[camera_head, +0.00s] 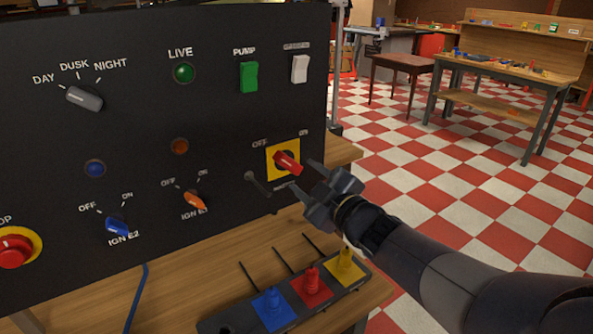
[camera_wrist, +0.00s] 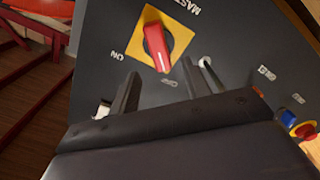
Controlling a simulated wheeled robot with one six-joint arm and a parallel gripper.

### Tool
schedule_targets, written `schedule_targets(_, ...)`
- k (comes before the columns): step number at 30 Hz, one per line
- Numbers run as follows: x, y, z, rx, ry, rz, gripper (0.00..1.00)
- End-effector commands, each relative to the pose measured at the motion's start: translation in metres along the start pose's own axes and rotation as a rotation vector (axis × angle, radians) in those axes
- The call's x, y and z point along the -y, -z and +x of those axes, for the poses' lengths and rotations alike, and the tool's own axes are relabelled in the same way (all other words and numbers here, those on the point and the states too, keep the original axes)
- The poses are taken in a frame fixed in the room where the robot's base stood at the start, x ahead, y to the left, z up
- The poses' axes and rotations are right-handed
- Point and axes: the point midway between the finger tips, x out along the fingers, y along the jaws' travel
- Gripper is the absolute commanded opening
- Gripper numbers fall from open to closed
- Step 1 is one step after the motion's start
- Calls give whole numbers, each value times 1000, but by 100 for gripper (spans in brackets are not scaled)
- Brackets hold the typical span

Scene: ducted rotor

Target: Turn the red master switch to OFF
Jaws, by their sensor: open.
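The red master switch (camera_head: 287,162) sits on a yellow plate at the right of the black panel, with OFF at its upper left and ON at its upper right. In the wrist view the switch (camera_wrist: 157,46) has a white line on its lower end, which lies nearer the OFF label than the ON label. Its handle slants along the OFF direction in the head view. My gripper (camera_head: 306,180) is open just in front of the switch, to its lower right. In the wrist view my gripper (camera_wrist: 160,80) has a finger on each side below the handle, apparently apart from it.
A grey toggle lever (camera_head: 258,184) is close left of my gripper. An orange IGN E1 knob (camera_head: 194,198) is further left. A control box (camera_head: 330,292) with blue, red and yellow levers stands below on the wooden bench. The floor to the right is open.

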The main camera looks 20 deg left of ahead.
Motion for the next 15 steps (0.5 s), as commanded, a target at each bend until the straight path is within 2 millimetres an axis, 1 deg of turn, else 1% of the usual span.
schedule_targets(1, -1, 0, -10, 2, -3, 0, 45)
schedule_targets(6, -1, 0, -33, 1, -2, 0, 45)
schedule_targets(10, 0, 0, -42, 1, -1, 0, 45)
schedule_targets(15, 0, 0, -44, 1, 0, 0, 45)
